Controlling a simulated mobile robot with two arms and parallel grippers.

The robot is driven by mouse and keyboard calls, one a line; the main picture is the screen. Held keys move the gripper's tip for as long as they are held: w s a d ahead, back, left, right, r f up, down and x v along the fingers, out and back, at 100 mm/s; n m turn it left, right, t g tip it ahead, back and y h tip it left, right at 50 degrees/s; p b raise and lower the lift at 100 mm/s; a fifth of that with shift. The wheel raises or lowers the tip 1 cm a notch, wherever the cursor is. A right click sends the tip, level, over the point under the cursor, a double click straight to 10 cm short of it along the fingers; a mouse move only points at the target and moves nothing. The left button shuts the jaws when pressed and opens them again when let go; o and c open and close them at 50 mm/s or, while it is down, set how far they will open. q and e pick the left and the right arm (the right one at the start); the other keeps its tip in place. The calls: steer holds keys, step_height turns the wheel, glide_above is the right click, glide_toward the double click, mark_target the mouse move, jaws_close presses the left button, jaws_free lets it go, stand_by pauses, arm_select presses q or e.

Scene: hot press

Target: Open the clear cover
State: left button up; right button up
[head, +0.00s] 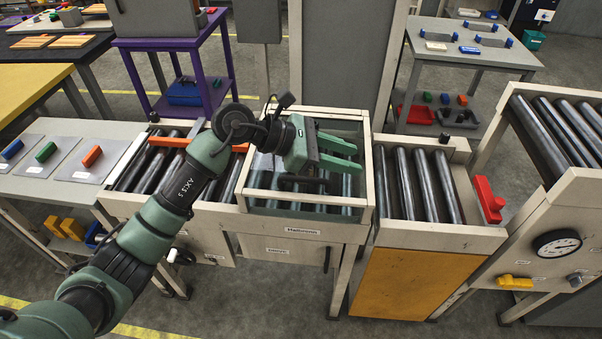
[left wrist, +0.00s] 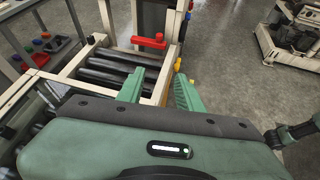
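The clear cover (head: 340,190) is a see-through panel in a beige frame over the rollers of the middle station. It appears down, with its front edge along the station's front. A dark handle (head: 302,181) shows near its front, partly behind my gripper. My left gripper (head: 355,157) is above the cover, fingers pointing right, apart and empty. In the left wrist view its two green fingers (left wrist: 160,88) also stand apart with nothing between them. Part of the station's framed glass shows at the left there (left wrist: 38,105). My right gripper is in neither view.
Rollers (head: 425,185) with a red block (head: 489,199) lie right of the cover. An orange bar (head: 172,142) crosses the rollers on the left. A gauge (head: 557,244) is at far right. A grey upright panel (head: 338,60) stands behind the station.

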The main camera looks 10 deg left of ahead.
arm_select(q)
steer(key=w+a+f+m+y, duration=0.1)
steer(key=w+a+f+y, duration=0.1)
steer(key=a+f+y, duration=0.15)
steer(key=y, duration=0.4)
glide_toward(301, 179)
steer(key=d, duration=0.1)
steer(key=shift+m+g, duration=0.3)
steer(key=shift+m, duration=0.1)
steer(key=x, duration=0.2)
steer(key=p+x, duration=0.1)
steer(key=x, duration=0.1)
steer(key=p+x, duration=0.1)
steer(key=x, duration=0.1)
steer(key=shift+w+f, duration=0.25)
steer(key=shift+w, duration=0.2)
steer(key=shift+w+d+f, duration=0.1)
steer(key=shift+d+f, duration=0.15)
steer(key=shift+f, duration=0.35)
jaws_close()
